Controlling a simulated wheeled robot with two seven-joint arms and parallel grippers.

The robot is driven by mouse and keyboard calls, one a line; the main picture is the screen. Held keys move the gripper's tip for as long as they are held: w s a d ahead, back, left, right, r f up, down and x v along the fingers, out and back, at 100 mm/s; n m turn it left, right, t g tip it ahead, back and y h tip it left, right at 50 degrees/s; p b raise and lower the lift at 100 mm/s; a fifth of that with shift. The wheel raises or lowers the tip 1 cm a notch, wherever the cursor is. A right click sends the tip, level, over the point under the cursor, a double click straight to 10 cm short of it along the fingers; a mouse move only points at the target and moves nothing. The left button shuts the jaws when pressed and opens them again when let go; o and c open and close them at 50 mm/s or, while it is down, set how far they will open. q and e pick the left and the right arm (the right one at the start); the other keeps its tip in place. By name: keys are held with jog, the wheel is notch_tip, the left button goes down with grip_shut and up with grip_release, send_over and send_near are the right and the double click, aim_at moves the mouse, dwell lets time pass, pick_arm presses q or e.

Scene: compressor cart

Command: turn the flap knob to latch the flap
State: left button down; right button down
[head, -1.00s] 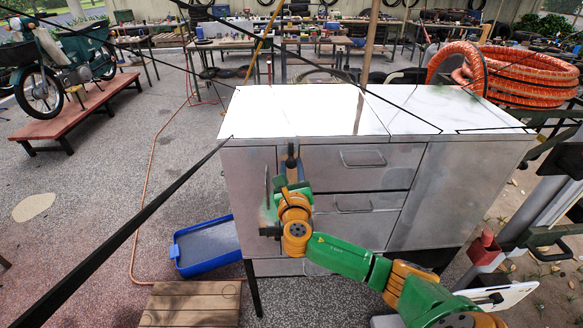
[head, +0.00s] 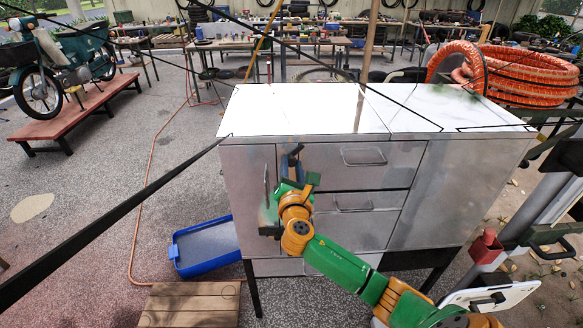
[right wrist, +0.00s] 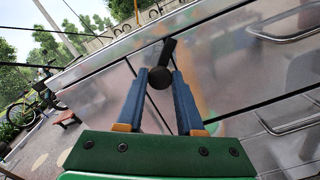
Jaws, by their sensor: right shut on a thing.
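The metal cabinet (head: 455,190) has a plain flap (head: 243,185) at its front left, with an upright handle (head: 266,188). The flap looks flush with the front. The dark flap knob (right wrist: 160,76) sits near the flap's upper right edge, and its bar leans to the right in the right wrist view. My right gripper (head: 292,160) is shut on the knob, with its blue fingers on either side of it in the right wrist view (right wrist: 160,82). The gripper partly hides the knob in the head view. My left gripper is not in view.
Drawers with bar handles (head: 364,157) lie right of the flap. A blue tray (head: 176,250) and a wooden pallet (head: 190,305) are on the floor at the lower left. Orange hose coils (head: 520,75) are behind the cabinet at the right. The floor left of the cabinet is open.

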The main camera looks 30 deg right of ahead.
jog(key=m+b, duration=0.1)
jog(key=m, duration=0.3)
jog(key=shift+m, duration=0.3)
jog(key=shift+m+b, duration=0.7)
jog(key=shift+m, duration=1.5)
jog(key=c, duration=0.5)
grip_release()
jog(key=shift+d, duration=0.1)
jog(key=shift+c, duration=0.2)
jog(key=b+v, duration=0.1)
jog(key=v, duration=0.6)
